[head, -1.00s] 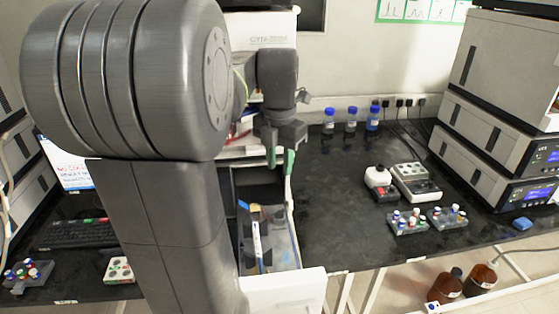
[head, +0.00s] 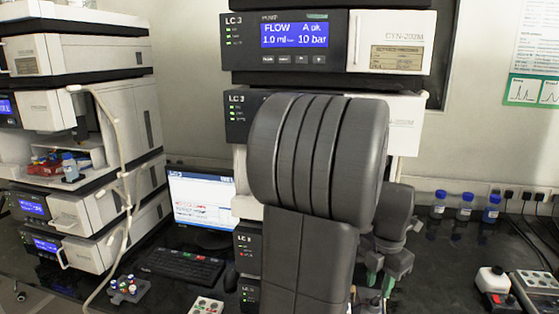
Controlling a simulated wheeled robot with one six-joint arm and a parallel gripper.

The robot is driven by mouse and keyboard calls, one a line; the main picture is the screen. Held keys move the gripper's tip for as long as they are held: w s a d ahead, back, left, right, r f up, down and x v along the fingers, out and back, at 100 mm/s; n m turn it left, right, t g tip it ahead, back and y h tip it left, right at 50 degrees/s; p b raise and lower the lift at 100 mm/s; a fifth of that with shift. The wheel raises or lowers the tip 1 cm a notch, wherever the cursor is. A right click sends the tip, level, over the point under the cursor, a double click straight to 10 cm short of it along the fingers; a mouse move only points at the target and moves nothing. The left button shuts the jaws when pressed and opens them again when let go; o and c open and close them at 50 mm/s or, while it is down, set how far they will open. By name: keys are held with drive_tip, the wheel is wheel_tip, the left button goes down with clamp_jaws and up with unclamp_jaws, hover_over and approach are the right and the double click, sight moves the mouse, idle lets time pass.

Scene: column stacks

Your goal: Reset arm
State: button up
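My gripper (head: 380,281) shows at the lower right of centre, partly behind my own large grey arm link. Its two green fingertips point down and stand apart, with nothing visible held between them. The surface below the fingertips is cut off by the bottom of the picture or hidden by my arm.
An instrument stack with a blue FLOW screen (head: 294,35) stands behind my arm. Another stack (head: 75,65) is at left. A monitor (head: 203,200) and keyboard (head: 181,266) sit between. Several blue-capped bottles (head: 464,207) and a white-topped device (head: 493,281) are at right.

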sight(376, 297)
wheel_tip(376, 297, down, 4)
drive_tip(key=shift+r, duration=0.2)
drive_tip(key=shift+r, duration=0.1)
